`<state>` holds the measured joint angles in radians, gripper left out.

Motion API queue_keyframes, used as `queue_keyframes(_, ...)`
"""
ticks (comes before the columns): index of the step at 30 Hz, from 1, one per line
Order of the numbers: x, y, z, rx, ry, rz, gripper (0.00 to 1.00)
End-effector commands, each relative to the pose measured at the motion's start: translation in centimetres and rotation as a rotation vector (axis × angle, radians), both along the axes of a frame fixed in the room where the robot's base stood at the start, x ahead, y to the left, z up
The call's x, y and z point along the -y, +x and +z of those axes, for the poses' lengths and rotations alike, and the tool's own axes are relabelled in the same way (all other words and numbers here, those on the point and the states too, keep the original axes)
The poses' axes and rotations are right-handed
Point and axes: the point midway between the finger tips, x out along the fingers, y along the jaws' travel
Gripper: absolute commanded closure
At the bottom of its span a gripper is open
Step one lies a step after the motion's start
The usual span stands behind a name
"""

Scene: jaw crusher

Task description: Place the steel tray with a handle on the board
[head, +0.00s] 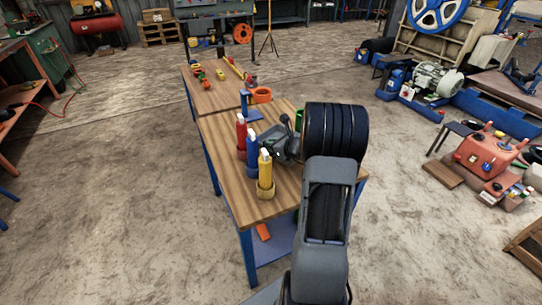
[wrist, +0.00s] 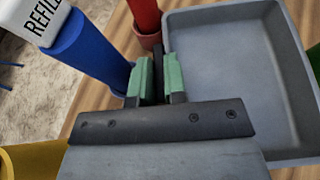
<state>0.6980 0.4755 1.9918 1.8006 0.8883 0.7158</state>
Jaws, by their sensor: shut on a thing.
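The steel tray (wrist: 232,14) is a shallow grey tray with raised rims and an empty floor, at the right in the wrist view. My gripper (wrist: 158,78) has green pads closed on a narrow dark upright piece at the tray's left side, the tray handle (wrist: 158,55). In the head view my gripper (head: 279,153) is over the wooden bench, right of the bottles.
Red (head: 241,134), blue (head: 252,150) and yellow (head: 265,172) bottles in matching holders stand close left of my gripper. A blue stand (head: 247,106) and an orange part (head: 260,95) are behind. The wooden bench (head: 222,124) has bare room at its left.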

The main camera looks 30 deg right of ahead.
Motion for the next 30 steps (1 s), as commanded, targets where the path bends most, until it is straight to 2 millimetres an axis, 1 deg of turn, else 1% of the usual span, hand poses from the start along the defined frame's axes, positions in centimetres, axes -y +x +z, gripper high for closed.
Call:
queue_keyframes(1, 0.1, 0.0, -0.6, 0.002, 0.0, -0.001, 1.0)
queue_keyframes(8, 0.2, 0.0, -1.7, 0.002, -0.002, -0.002, 1.0)
queue_keyframes(16, 0.2, 0.0, -4.8, 0.001, -0.001, -0.004, 1.0)
queue_keyframes(24, 0.2, 0.0, -4.8, 0.003, -0.002, -0.004, 1.0)
queue_keyframes(29, 0.2, 0.0, -5.3, 0.003, -0.002, -0.003, 1.0)
queue_keyframes(30, 0.2, -0.1, -5.2, 0.0, -0.001, -0.004, 0.84)
